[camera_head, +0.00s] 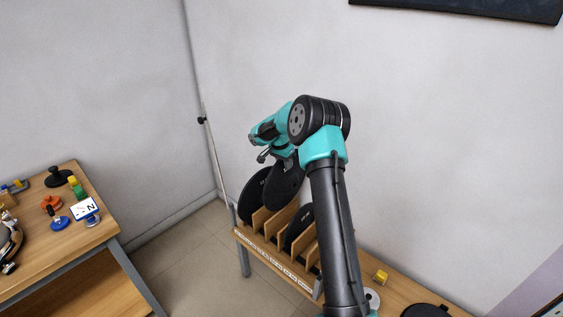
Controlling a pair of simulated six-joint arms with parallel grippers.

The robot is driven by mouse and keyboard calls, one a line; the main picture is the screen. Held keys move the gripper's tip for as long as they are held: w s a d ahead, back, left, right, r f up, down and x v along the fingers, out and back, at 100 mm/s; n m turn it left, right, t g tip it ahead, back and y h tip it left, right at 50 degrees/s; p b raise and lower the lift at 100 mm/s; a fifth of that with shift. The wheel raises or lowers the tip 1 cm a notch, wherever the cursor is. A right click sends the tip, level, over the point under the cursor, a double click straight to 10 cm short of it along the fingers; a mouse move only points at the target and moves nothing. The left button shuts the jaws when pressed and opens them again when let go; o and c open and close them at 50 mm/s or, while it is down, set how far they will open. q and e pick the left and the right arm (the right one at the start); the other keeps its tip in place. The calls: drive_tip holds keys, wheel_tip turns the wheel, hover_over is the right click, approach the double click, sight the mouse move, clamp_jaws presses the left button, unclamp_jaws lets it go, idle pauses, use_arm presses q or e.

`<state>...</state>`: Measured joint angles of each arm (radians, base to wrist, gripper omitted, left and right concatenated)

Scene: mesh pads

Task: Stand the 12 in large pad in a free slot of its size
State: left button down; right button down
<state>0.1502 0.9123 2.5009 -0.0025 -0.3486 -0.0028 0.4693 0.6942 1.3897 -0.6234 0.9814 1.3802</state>
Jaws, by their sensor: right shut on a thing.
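My right gripper (268,152) is above a wooden slotted rack and shut on a black round pad (285,192). The pad hangs upright below the gripper, its lower edge close to the rack dividers. I cannot tell whether it is inside a slot or just above one. The rack (272,250) has upright wooden dividers and a strip of small labels along its front. Another large black pad (250,200) stands at its far left end. A smaller black pad (299,224) stands further right, partly hidden by my right arm. My left gripper is out of view.
A yellow block (381,277) and a black round disc (425,311) lie on the wooden table to the right. A thin pole (214,150) rises behind the rack's left end. A separate wooden table (30,262) with small objects stands at left.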

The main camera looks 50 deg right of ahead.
sight(277, 168)
drive_tip(key=shift+f, duration=0.1)
idle(0.6)
drive_tip(key=shift+f, duration=9.25)
drive_tip(key=c, duration=0.7)
unclamp_jaws()
drive_tip(key=shift+c, duration=0.2)
drive_tip(key=shift+f, duration=0.15)
drive_tip(key=a+r, duration=0.1)
drive_tip(key=r, duration=0.4)
drive_tip(key=w+a+r, duration=0.1)
drive_tip(key=r, duration=0.5)
drive_tip(key=a+r, duration=0.1)
drive_tip(key=r, duration=0.5)
drive_tip(key=shift+w+r, duration=0.15)
drive_tip(key=shift+w, duration=0.1)
